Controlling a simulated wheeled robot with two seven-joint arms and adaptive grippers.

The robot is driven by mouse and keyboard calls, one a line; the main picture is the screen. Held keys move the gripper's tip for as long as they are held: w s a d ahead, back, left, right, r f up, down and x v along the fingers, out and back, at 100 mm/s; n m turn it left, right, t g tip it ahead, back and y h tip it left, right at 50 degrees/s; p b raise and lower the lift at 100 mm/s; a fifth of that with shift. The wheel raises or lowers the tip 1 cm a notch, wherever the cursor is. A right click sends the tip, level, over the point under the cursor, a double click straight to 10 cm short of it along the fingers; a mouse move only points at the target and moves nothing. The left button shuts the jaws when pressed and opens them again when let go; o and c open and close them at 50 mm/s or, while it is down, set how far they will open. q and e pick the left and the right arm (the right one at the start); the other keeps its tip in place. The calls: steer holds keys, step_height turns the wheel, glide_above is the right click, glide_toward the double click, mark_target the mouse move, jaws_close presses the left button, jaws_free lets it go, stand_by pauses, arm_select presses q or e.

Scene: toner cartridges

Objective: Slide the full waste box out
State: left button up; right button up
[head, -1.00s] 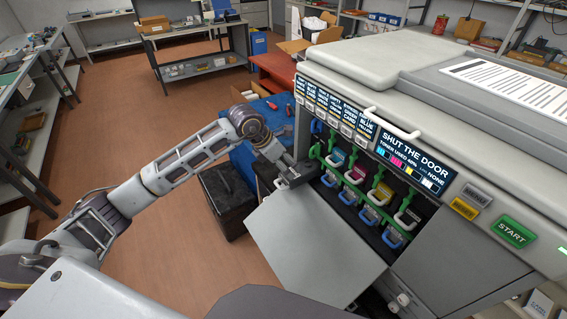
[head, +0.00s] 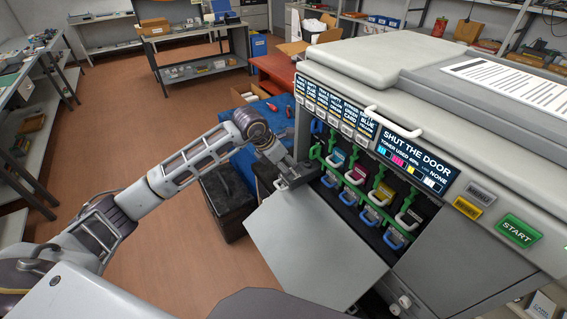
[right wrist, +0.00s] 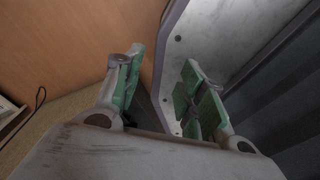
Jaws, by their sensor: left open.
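The printer (head: 470,235) stands at the right with its front door (head: 315,245) folded down. In the open bay, toner cartridges (head: 354,175) sit in a row with green levers, pale handles and blue handles. My left gripper (head: 296,179) is at the left end of the bay, just above the door's far left corner. It is open; its fingertips are small and dark against the bay. I cannot make out the waste box clearly; my gripper and wrist cover that end. In the right wrist view my right gripper (right wrist: 163,98) is open, with nothing between its green-padded fingers.
The printer's display (head: 408,160) reads "SHUT THE DOOR". A dark bin (head: 228,203) stands on the floor left of the door, near a blue surface (head: 245,165). Shelves line the left side. The brown floor between is clear.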

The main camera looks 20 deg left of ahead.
mark_target(294, 173)
arm_select(q)
steer(key=b+x, duration=0.1)
steer(key=x, duration=0.1)
steer(key=shift+d+f, duration=0.15)
steer(key=shift+f, duration=0.15)
steer(key=shift+b+x, duration=0.65)
steer(key=shift+x, duration=0.4)
steer(key=shift+w+d+f+b, duration=0.15)
steer(key=shift+w+f+b, duration=0.15)
steer(key=shift+f+b, duration=0.2)
steer(key=shift+w+d+f+b, duration=0.2)
steer(key=shift+f+b, duration=0.1)
steer(key=shift+f, duration=0.15)
steer(key=shift+w+d+f, duration=0.1)
steer(key=shift+w+f, duration=0.05)
steer(key=shift+f, duration=0.1)
steer(key=shift+c, duration=0.4)
steer(key=c, duration=1.2)
steer(key=shift+r, duration=0.1)
steer(key=c, duration=0.3)
steer(key=shift+c, duration=0.3)
arm_select(e)
steer(key=w+d+f, duration=0.2)
steer(key=d+f, duration=0.2)
steer(key=shift+d+f+h, duration=0.2)
steer(key=shift+d+h, duration=0.1)
steer(key=shift+d, duration=0.1)
